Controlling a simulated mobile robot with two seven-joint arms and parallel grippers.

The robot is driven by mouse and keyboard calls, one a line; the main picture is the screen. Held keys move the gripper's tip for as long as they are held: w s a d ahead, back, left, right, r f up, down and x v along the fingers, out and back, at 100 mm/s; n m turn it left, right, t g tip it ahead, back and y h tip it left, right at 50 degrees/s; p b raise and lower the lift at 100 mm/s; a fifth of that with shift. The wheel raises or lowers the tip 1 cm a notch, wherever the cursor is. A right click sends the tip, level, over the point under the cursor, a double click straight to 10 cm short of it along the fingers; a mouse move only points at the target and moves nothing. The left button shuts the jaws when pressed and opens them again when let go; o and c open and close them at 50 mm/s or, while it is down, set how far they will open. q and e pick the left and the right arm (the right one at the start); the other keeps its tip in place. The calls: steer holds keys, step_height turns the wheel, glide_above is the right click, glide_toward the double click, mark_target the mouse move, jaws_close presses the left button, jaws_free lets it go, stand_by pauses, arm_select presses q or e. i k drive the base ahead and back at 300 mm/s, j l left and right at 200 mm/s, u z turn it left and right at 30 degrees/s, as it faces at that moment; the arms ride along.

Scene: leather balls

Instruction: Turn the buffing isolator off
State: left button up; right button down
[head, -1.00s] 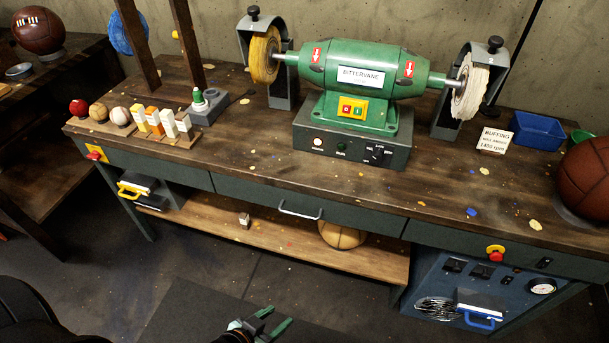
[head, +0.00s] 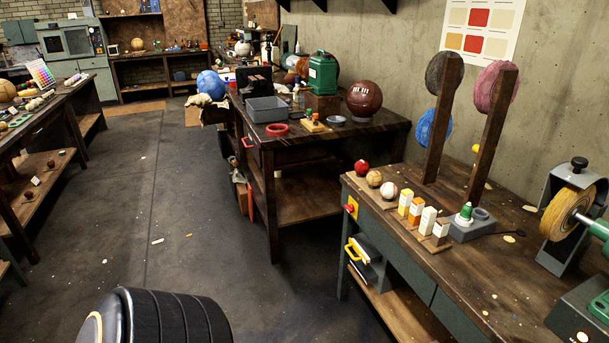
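A red knob on a yellow plate (head: 350,208) sits on the left end of the buffing bench (head: 480,280). Below it is a dark box with a yellow handle (head: 353,252). No label is readable on either, so I cannot tell which is the isolator. Neither gripper is in view; a black rounded part of mine fills the bottom left.
Balls and small bottles stand along the buffing bench's left end, beside two upright posts. A second bench (head: 330,140) with a grey tray (head: 267,109) and a green canister (head: 322,73) stands behind. The dark floor (head: 165,200) is open to the left.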

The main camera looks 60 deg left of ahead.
mark_target(350, 208)
steer(key=u, duration=1.6)
steer(key=i+j+z, duration=0.1)
steer(key=z, duration=0.45)
steer(key=i+j+z, duration=0.35)
steer(key=j, duration=0.2)
steer(key=j+z, duration=0.15)
steer(key=j, duration=0.1)
